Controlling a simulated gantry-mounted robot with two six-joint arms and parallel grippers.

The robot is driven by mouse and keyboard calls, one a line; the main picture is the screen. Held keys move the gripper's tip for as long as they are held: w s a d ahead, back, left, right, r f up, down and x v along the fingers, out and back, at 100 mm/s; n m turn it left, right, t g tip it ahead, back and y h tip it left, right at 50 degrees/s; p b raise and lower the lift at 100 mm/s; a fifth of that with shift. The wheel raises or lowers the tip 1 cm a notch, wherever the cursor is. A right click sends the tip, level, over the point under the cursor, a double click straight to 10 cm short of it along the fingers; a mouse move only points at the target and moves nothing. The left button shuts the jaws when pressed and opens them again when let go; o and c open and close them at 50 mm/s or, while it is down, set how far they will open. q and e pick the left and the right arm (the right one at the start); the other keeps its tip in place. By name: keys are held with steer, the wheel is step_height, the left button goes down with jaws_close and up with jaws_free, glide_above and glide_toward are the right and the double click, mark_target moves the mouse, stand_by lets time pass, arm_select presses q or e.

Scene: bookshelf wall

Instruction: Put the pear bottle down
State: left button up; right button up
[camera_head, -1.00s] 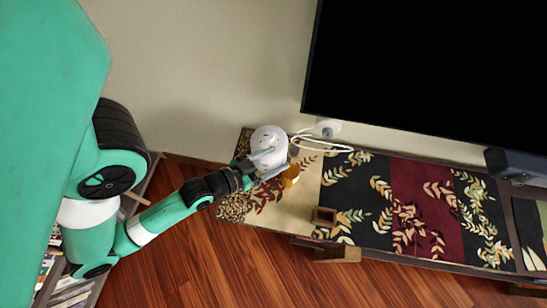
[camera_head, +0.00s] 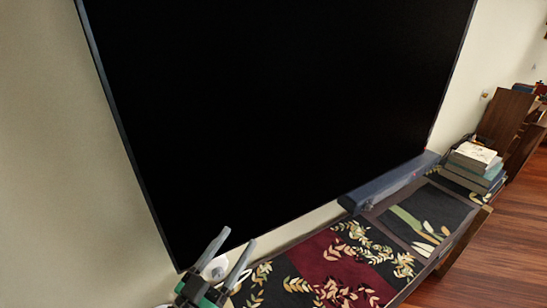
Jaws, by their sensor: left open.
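The pear bottle is not visible in the head view now, and the end of the table where an amber bottle stood is out of the picture. My left gripper (camera_head: 237,237) comes in at the bottom left, its two grey fingers apart and open. No held object shows between the fingers. A small white rounded thing (camera_head: 216,267) shows behind and between them, partly hidden; it looks like the plug by the wall. My right gripper is not in view.
A large black screen (camera_head: 280,110) fills the wall above the gripper. Below it runs a low table with a leaf-patterned runner (camera_head: 335,262). A dark soundbar (camera_head: 390,187) and stacked books (camera_head: 474,165) occupy the far right part.

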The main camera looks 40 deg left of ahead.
arm_select(q)
steer(key=d+r+m+t+h, duration=0.1)
steer(key=d+r, duration=0.3)
steer(key=r, duration=0.7)
steer(key=d+r+m+t+h, duration=0.1)
steer(key=d+r+t+h, duration=0.2)
steer(key=r, duration=0.8)
steer(key=s+d+r+m+t+h, duration=0.1)
steer(key=d+r+t+h, duration=0.2)
steer(key=r, duration=0.8)
steer(key=d, duration=0.2)
steer(key=shift+d+r+m, duration=0.3)
steer(key=shift+d+r, duration=0.1)
